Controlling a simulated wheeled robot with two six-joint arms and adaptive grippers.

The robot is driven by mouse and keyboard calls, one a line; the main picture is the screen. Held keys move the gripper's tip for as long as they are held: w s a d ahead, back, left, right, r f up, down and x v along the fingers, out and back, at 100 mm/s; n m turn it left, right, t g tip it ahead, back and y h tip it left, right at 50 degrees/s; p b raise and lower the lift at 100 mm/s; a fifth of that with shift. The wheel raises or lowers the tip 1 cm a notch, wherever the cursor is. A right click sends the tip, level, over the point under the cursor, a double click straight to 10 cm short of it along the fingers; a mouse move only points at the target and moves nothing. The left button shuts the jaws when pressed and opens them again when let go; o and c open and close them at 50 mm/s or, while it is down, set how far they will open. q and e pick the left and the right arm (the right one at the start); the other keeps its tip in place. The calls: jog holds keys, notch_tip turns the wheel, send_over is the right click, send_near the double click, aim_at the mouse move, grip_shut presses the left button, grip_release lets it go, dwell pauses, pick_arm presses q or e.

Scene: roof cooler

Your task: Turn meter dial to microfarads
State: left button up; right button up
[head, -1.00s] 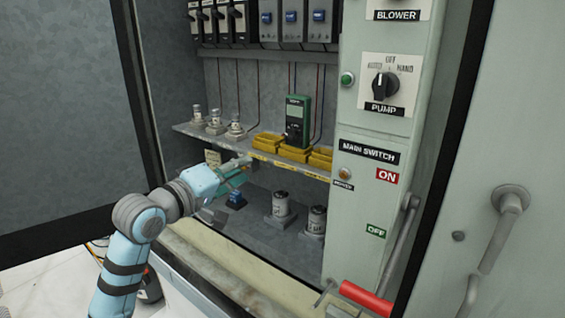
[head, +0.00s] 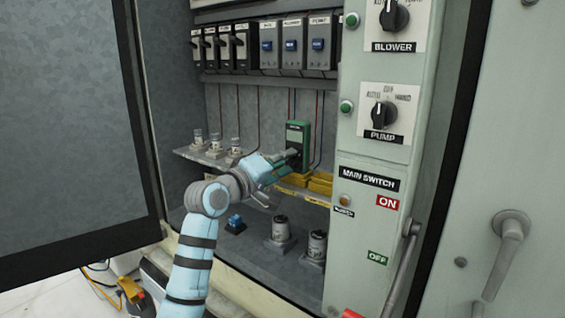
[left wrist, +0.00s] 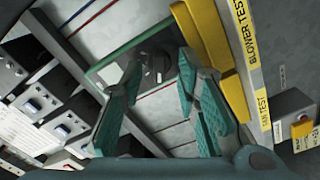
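The green multimeter (head: 297,131) stands upright on the shelf, its lower part partly hidden by my left gripper (head: 290,160). In the left wrist view the meter (left wrist: 108,72) lies ahead, with its round dark dial (left wrist: 156,66) facing the camera. My left gripper (left wrist: 159,68) is open, with one green-padded finger on each side of the dial in the picture. I cannot tell whether the fingers touch it. The dial's markings are too small to read. My right gripper is not in view.
Yellow holders (head: 319,183) line the shelf edge (head: 187,154) beside the meter. Breakers (head: 290,45) hang above it. The control panel (head: 360,150) is a wall on the right. Two cylinders (head: 281,229) and a blue-topped part (head: 235,221) stand below the shelf.

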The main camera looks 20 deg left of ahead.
pick_arm(q)
grip_shut()
